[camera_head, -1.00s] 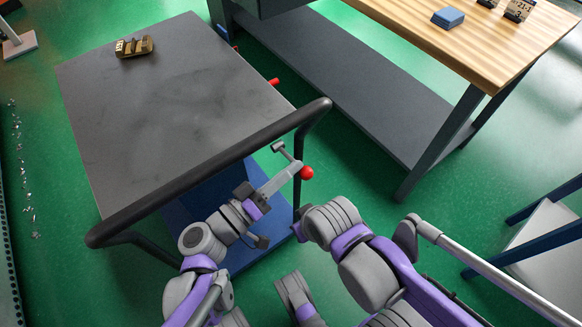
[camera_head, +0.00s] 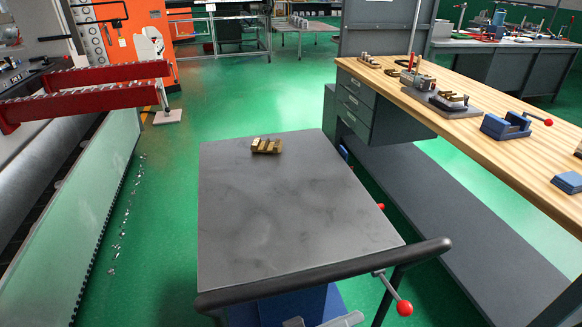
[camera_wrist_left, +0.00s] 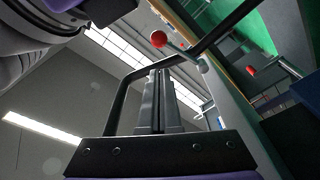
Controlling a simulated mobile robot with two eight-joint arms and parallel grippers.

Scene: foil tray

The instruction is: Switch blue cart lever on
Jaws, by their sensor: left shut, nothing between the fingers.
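The cart (camera_head: 290,215) has a grey top, a blue base (camera_head: 305,305) and a black push handle (camera_head: 330,272). A grey lever with a red ball (camera_head: 404,308) sticks out below the handle's right end, ball pointing down and right. A red ball on a rod also shows in the left wrist view (camera_wrist_left: 158,39), beyond the fingertips. My left gripper (camera_head: 345,319) is partly cut off at the bottom edge, left of the lever ball and apart from it. In the left wrist view its fingers (camera_wrist_left: 158,72) are together and empty. My right gripper is out of view.
A second red knob (camera_head: 380,206) sits at the cart's right side. A brass-coloured block (camera_head: 267,146) lies on the cart top. A wooden workbench (camera_head: 470,115) with a grey lower shelf (camera_head: 460,240) stands to the right. Green floor is open behind the cart.

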